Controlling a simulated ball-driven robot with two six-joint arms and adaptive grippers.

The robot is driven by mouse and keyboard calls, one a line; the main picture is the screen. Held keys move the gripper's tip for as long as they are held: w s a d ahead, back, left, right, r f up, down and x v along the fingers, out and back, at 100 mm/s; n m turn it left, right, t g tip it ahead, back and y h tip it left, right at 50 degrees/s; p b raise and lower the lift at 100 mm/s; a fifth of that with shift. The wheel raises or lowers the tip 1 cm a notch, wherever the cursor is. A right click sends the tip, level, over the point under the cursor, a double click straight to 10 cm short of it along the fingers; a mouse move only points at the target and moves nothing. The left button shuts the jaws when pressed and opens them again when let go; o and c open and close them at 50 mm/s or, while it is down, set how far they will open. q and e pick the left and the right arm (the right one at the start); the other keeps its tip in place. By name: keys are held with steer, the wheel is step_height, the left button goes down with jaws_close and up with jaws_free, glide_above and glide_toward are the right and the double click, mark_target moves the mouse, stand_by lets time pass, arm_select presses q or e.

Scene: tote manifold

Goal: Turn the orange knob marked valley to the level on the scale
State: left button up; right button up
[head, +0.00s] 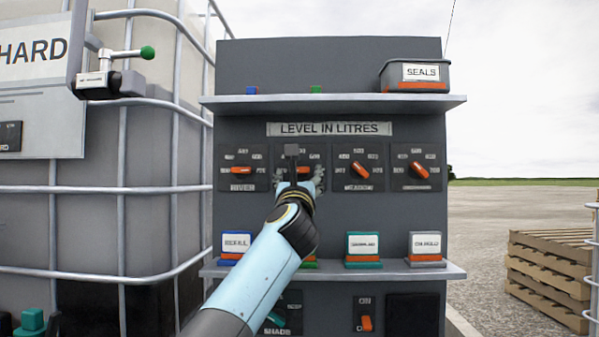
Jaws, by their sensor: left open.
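Four orange knobs sit in a row on the grey panel under the sign "LEVEL IN LITRES" (330,129). My left gripper (301,178) is open in front of the second knob from the left (303,170), with its fingers to both sides. Whether they touch the knob I cannot tell. This knob lies about level; its name plate is hidden behind my gripper, so I cannot read "valley" on it. The first knob (242,170), marked "RIVER", is nearly level. The third knob (361,172) and fourth knob (419,170) slant down to the right; their names are blurred. My right gripper is not in view.
An upper shelf (350,104) holds a "SEALS" bin (415,76). A lower shelf (450,272) holds several label stands, one partly behind my arm. A large caged tote (145,230) stands at left, pallets (545,275) at right.

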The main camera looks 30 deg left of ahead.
mark_target(299, 169)
arm_select(q)
steer(key=shift+x, duration=1.1)
steer(key=shift+w+r, duration=0.15)
steer(key=shift+w, duration=0.1)
steer(key=shift+a, duration=0.1)
steer(key=c, duration=1.2)
steer(key=shift+o, duration=0.2)
steer(key=shift+m+p, duration=0.4)
steer(key=shift+p, duration=0.2)
steer(key=m+h+p, duration=0.1)
steer(key=m+p, duration=0.2)
steer(key=p, duration=0.1)
steer(key=m+t+h+p, duration=0.1)
steer(key=m+h+p, duration=0.1)
steer(key=m+p, duration=0.1)
steer(key=m+h+p, duration=0.2)
steer(key=m+p, duration=0.1)
steer(key=p, duration=0.2)
steer(key=shift+s+a+r+m+t+p, duration=0.1)
steer(key=shift+a+r+m+t+p, duration=0.05)
steer(key=shift+r+m+t+p, duration=0.2)
steer(key=shift+f+m+h+p, duration=0.3)
steer(key=shift+m+h+p, duration=0.4)
steer(key=shift+m+p, duration=0.45)
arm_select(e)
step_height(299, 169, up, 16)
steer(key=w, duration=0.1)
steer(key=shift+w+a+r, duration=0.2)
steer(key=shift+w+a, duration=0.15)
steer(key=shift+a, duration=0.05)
